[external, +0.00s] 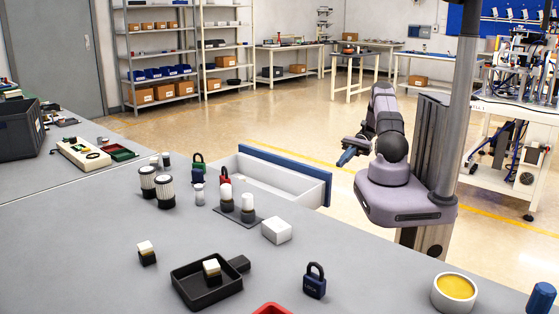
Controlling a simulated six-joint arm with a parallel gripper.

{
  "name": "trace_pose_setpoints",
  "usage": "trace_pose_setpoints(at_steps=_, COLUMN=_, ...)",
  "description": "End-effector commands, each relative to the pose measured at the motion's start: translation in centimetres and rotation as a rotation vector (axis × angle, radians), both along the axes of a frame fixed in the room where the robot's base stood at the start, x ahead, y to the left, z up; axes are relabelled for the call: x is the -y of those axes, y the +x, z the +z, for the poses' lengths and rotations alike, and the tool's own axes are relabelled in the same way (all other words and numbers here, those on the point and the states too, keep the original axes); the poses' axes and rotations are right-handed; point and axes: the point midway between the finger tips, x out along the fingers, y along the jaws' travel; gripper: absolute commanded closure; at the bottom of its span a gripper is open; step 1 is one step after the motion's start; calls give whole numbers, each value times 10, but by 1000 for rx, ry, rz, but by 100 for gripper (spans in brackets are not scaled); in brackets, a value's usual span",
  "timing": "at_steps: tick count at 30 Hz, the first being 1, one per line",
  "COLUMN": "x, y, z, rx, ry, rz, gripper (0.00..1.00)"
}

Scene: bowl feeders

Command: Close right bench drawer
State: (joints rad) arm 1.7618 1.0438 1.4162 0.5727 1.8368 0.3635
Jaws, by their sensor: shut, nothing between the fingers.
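The bench drawer (263,178) is pulled out from the far side of the grey bench. It is a white tray with a long blue front panel (290,172) facing away from the bench. My gripper (345,158) is to the right of the blue panel, close to its right end in the picture. It is shut and empty, pointing down and left. Whether it touches the panel cannot be told from this view. The drawer's near part is hidden by the bench top.
On the bench (110,245) stand a white block (277,230), padlocks including a blue one (314,281), a black pan (205,286), filter cylinders (165,191) and a bowl with yellow content (454,292). Open floor lies beyond the drawer.

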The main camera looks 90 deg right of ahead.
Motion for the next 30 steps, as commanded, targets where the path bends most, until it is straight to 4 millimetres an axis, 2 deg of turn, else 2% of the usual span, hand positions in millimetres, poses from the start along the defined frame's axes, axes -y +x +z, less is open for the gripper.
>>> trace_pose_setpoints(at_steps=7, x=1, y=-2, z=-1, rx=4, ry=9, rz=-16, gripper=100)
trace_pose_setpoints(at_steps=14, x=-11, y=9, z=-5, rx=4, ry=12, rz=-13, gripper=100)
trace_pose_setpoints(at_steps=30, x=-73, y=71, z=-29, rx=4, ry=10, rz=-12, gripper=100)
